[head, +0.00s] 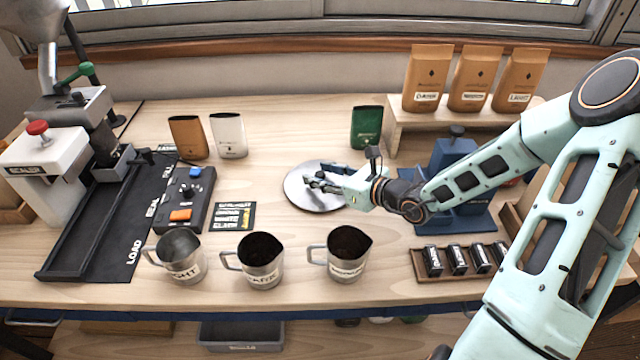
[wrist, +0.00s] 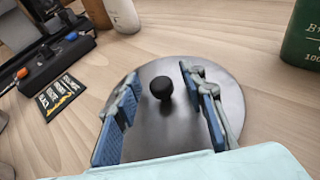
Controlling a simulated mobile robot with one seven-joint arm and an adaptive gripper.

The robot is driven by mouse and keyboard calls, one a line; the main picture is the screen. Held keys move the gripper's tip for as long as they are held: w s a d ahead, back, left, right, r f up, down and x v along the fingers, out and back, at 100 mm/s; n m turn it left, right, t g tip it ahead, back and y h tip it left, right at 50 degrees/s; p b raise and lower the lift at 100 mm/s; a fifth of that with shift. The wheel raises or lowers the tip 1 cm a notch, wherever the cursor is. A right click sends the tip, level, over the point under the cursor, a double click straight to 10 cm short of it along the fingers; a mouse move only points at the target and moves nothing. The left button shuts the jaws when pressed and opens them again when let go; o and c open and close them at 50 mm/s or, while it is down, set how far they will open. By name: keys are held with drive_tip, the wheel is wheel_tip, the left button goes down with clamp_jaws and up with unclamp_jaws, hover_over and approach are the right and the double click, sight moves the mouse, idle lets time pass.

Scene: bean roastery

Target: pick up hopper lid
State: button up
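The hopper lid (head: 301,196) is a round grey metal disc lying flat on the wooden table, near the middle. In the wrist view the lid (wrist: 225,88) has a black round knob (wrist: 161,88) standing near its centre. My gripper (head: 318,183) is low over the lid, reaching in from the right. In the wrist view my gripper (wrist: 160,85) is open, with one blue-padded finger on each side of the knob. There is a visible gap between the knob and both fingers. In the head view the gripper hides the knob and part of the lid.
A green bag (head: 366,128) stands behind the lid. Three metal jugs stand in front, the nearest one (head: 348,252) just below the lid. A dark printed card (head: 232,216) lies to the left. A blue stand (head: 455,180) is right, behind my arm.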

drive_tip(key=shift+w+a+f, duration=0.1)
drive_tip(key=shift+w+a, duration=0.05)
drive_tip(key=shift+w, duration=0.1)
drive_tip(key=shift+c, duration=0.5)
clamp_jaws()
